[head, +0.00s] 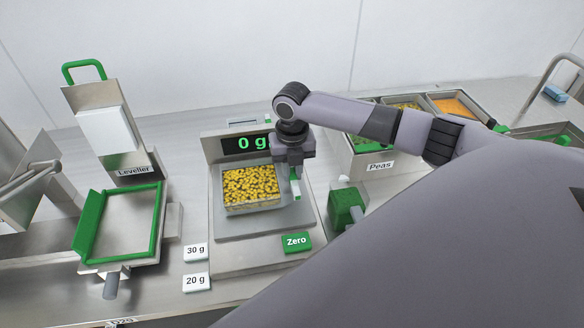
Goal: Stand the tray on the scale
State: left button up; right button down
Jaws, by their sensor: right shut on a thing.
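A clear tray (252,205) filled with yellow pieces is over the plate of the scale (215,228). It looks level. I cannot tell whether its bottom touches the plate. The scale's display (246,143) reads 0 g. My right gripper (294,190) points down at the tray's right edge and is shut on the tray's right side. The fingertips are small here and the exact grip is partly hidden. My left gripper is not in view.
Left of the scale stands the leveller (132,170) with a green-edged frame (157,222). A green block (344,205) is right of the scale. Food bins labelled Peas (380,167) stand behind right. The green Zero button (297,242) and weight cards (195,252) are in front.

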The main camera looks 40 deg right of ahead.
jog(key=shift+p, duration=0.7)
dwell(0.9)
jog(key=c, duration=1)
grip_release()
jog(key=c, duration=0.3)
jog(key=shift+r, duration=3.55)
jog(key=shift+s, duration=0.1)
